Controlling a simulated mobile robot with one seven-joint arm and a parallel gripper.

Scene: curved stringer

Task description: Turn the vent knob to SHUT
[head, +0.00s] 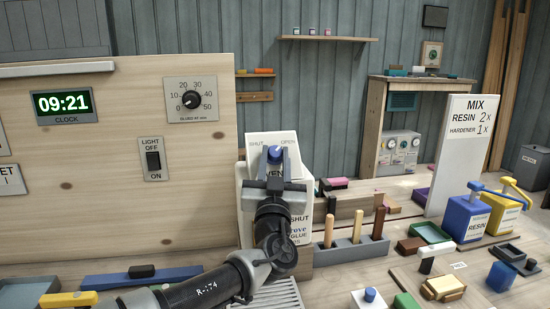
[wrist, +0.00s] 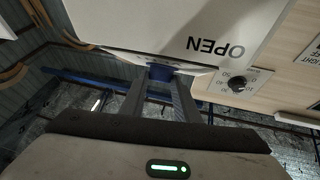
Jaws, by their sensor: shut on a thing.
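The panel's word OPEN shows upside down there. Which way the knob points cannot be told.
A wooden board on the left carries a clock (head: 63,104), a dial (head: 191,100) and a light switch (head: 153,158). Below right of my gripper stands a grey rack (head: 347,252) with upright wooden handles. Resin bottles (head: 463,219) stand farther right among small items on the bench.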

